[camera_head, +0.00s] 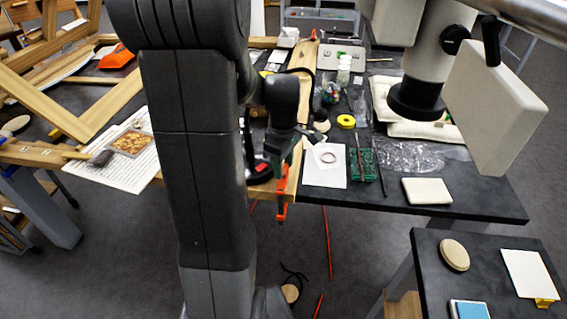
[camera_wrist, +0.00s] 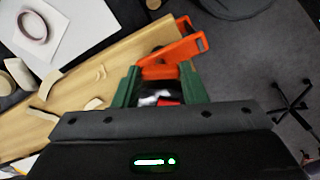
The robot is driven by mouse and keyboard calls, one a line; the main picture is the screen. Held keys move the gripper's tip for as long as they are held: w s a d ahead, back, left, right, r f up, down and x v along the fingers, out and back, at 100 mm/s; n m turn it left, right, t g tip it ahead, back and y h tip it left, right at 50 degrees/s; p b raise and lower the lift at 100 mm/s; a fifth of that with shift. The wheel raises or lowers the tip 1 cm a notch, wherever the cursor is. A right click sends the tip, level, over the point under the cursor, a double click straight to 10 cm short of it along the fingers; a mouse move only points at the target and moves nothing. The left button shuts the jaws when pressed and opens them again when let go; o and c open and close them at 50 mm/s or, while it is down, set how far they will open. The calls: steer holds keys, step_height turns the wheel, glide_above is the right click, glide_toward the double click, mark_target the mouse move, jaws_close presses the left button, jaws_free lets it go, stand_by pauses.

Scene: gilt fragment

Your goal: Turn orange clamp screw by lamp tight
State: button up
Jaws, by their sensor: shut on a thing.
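An orange clamp (camera_head: 282,207) hangs at the front edge of a wooden board on the dark table in the head view. In the wrist view the orange clamp (camera_wrist: 170,56) has a bar with an open loop at its upper right, just beyond my fingertips. My gripper (camera_wrist: 160,80) has green fingers, one on each side of the clamp's lower part, and is shut on it. A red and whitish part shows between the fingers; the screw itself is not clearly visible. In the head view my arm hides much of the gripper.
The wooden board (camera_wrist: 75,85) runs beside the clamp, with curled shavings on it. White paper with a ring (camera_head: 325,165) lies to the right on the table. A large cream device (camera_head: 495,105) overhangs the right side. Grey floor lies below the edge.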

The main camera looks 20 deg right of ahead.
steer(key=m, duration=1.4)
steer(key=shift+m, duration=0.3)
steer(key=m, duration=0.3)
steer(key=shift+m, duration=0.3)
steer(key=m, duration=0.3)
steer(key=shift+m, duration=0.4)
steer(key=m, duration=0.3)
steer(key=shift+m, duration=2)
